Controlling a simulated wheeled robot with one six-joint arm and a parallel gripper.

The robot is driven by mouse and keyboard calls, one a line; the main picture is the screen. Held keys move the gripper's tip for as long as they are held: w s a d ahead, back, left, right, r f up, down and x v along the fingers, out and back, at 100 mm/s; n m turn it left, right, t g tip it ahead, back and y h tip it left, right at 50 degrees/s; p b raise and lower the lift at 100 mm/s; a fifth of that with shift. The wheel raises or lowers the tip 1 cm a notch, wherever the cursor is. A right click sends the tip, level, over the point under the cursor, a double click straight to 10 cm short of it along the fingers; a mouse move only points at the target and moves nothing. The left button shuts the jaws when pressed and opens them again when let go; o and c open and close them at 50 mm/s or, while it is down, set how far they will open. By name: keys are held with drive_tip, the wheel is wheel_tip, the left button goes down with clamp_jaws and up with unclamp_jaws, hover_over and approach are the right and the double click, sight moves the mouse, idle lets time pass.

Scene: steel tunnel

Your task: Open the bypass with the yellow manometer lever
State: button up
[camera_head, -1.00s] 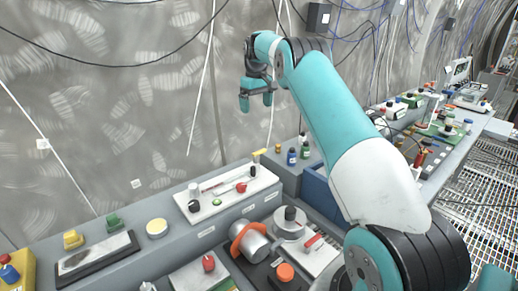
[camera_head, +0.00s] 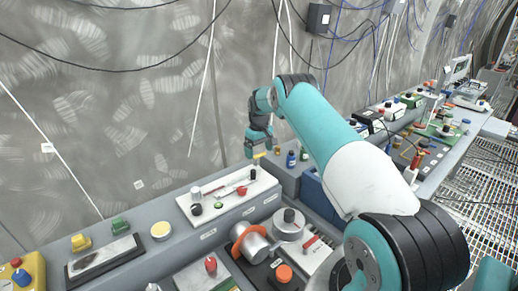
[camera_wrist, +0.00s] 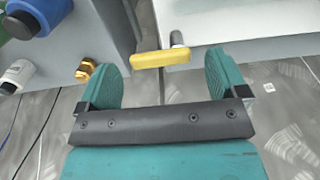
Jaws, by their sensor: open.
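The yellow manometer lever (camera_wrist: 160,58) is a short yellow bar beside a dark grey pin at the edge of a white panel. In the wrist view it lies crosswise between the fingertips, with a gap on each side. In the head view the lever (camera_head: 260,155) is a small yellow piece at the far right end of the white panel (camera_head: 235,206). My gripper (camera_head: 250,152) is just above and to the left of it, fingers pointing down. In the wrist view my gripper (camera_wrist: 166,66) is open and empty. Contact with the lever is not visible.
A blue-capped part (camera_wrist: 38,14) and a brass fitting (camera_wrist: 86,70) sit left of my fingers in the wrist view. A red knob (camera_head: 241,190) is on the panel. The grey wall is behind.

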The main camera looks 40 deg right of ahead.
drive_tip(key=shift+f, duration=0.55)
drive_tip(key=c, duration=0.9)
drive_tip(key=shift+c, duration=0.2)
